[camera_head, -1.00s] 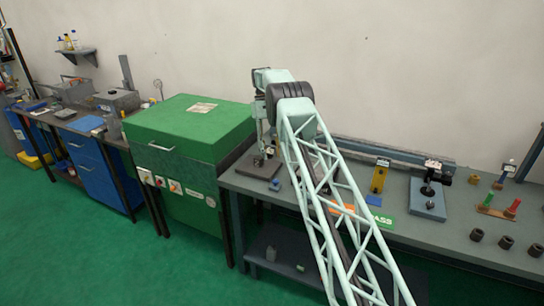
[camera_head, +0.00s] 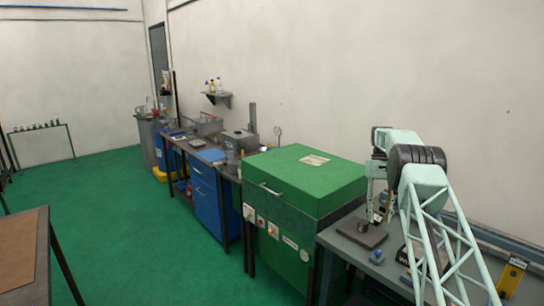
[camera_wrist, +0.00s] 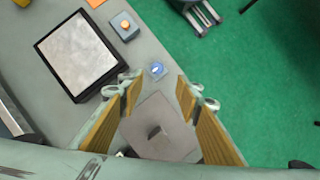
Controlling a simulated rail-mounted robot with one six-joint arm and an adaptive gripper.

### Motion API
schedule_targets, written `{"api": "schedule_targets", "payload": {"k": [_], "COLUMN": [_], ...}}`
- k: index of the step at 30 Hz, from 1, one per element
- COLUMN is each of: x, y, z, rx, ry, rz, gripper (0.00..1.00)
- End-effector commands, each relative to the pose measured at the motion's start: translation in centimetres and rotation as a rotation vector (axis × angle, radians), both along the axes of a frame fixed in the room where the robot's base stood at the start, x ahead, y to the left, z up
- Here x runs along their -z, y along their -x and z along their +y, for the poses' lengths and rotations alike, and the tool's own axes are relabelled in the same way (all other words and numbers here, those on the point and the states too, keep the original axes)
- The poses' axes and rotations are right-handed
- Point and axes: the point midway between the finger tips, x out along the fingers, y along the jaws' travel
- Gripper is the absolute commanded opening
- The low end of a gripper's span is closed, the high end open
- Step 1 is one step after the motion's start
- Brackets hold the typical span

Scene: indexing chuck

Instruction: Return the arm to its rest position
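My arm is pale green with a lattice link and reaches over the grey bench at the right of the head view. My gripper (camera_wrist: 158,96) is open in the wrist view, its two tan-padded fingers wide apart with nothing between them. Below it is a grey square plate (camera_wrist: 172,112) with a small dark knob (camera_wrist: 158,133). In the head view the same dark plate (camera_head: 352,233) lies on the bench under the arm's end. The fingertips are too small there to make out clearly.
A green cabinet (camera_head: 305,178) stands left of the bench. A small blue piece (camera_wrist: 157,70), a block with an orange button (camera_wrist: 125,26) and a black-framed panel (camera_wrist: 78,56) lie near the gripper. A yellow part (camera_head: 511,277) stands at right. Green floor (camera_head: 120,225) is open at left.

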Motion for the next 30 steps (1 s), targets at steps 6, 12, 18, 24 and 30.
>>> {"api": "schedule_targets", "payload": {"k": [6,12,18,24,30], "x": [-3.4,-6.6,-9.6,-12.6,-15.4], "y": [0.3,0.9,1.8,2.9,4.3], "z": [1.2,2.3,3.4,4.7,6.0], "rx": [-0.007,-0.012,-0.016,-0.023,-0.028], "ry": [0.006,0.012,0.018,0.022,0.028], "rz": [-0.027,-0.053,-0.078,-0.105,-0.131], "gripper": [0.32,0.32,0.32,0.32,0.32]}}
